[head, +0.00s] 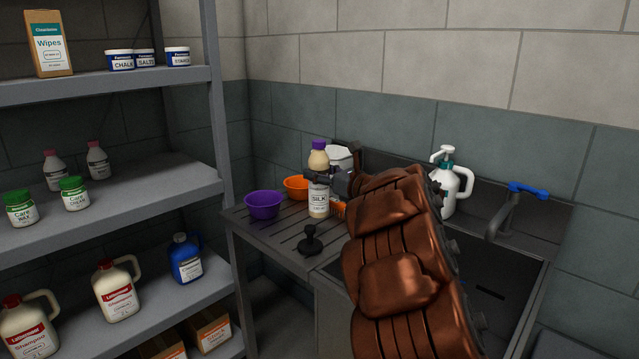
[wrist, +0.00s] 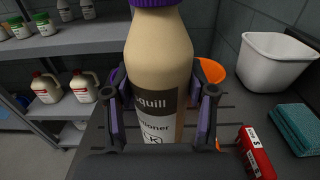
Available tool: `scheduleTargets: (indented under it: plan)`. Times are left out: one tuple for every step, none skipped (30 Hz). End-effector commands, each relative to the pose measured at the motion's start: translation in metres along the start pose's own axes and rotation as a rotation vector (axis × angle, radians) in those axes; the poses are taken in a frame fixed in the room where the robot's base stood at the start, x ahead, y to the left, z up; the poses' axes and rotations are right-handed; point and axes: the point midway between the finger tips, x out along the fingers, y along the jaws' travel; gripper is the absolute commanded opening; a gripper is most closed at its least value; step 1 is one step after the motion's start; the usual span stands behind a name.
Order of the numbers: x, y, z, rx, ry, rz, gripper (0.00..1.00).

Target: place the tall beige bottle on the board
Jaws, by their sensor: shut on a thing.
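The tall beige bottle (head: 318,160) has a purple cap and a black and white label. It stands upright in my gripper (head: 330,182), over the grey slotted board (head: 285,232) beside the sink. The wrist view shows the bottle (wrist: 158,55) large in the middle, with the fingers of my gripper (wrist: 160,105) shut on its sides at label height. Its base is hidden in the wrist view. In the head view its lower end is at or just above the board; I cannot tell whether it touches.
On the board are a purple bowl (head: 263,206), an orange bowl (head: 296,187), a black knobbed object (head: 311,241), a white bin (wrist: 272,62), a red box (wrist: 256,152) and a teal sponge (wrist: 297,128). A white pump jug (head: 446,190) stands behind the sink. Shelves (head: 200,181) stand left.

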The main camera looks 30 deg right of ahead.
Motion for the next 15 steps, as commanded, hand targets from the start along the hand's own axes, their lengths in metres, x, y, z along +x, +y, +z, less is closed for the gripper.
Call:
scheduleTargets:
  plan:
    - [0.000,0.000,-0.006,0.004,0.000,0.001,0.05]
    - [0.000,0.000,-0.010,0.004,0.000,0.001,0.05]
    - [0.000,0.001,-0.015,0.003,0.000,0.001,0.05]
    - [0.000,0.001,-0.018,0.002,0.000,0.002,0.05]
    - [0.000,0.001,-0.021,0.002,0.000,0.002,0.05]
    - [0.000,0.001,-0.025,0.000,-0.001,0.003,0.05]
    - [0.001,0.001,-0.027,-0.001,-0.001,0.003,0.05]
    - [0.000,0.001,-0.028,-0.001,-0.001,0.003,0.05]
    - [0.000,0.001,-0.029,-0.002,-0.001,0.003,0.05]
    - [0.000,0.001,-0.029,-0.002,-0.001,0.003,0.05]
    - [0.000,0.001,-0.029,-0.003,-0.001,0.003,0.05]
    - [0.000,0.001,-0.029,-0.003,-0.002,0.002,0.05]
    - [0.000,0.001,-0.029,-0.003,-0.001,0.002,0.05]
    - [0.000,0.001,-0.029,-0.003,-0.001,0.002,0.05]
    - [0.000,0.001,-0.029,-0.003,-0.001,0.002,0.05]
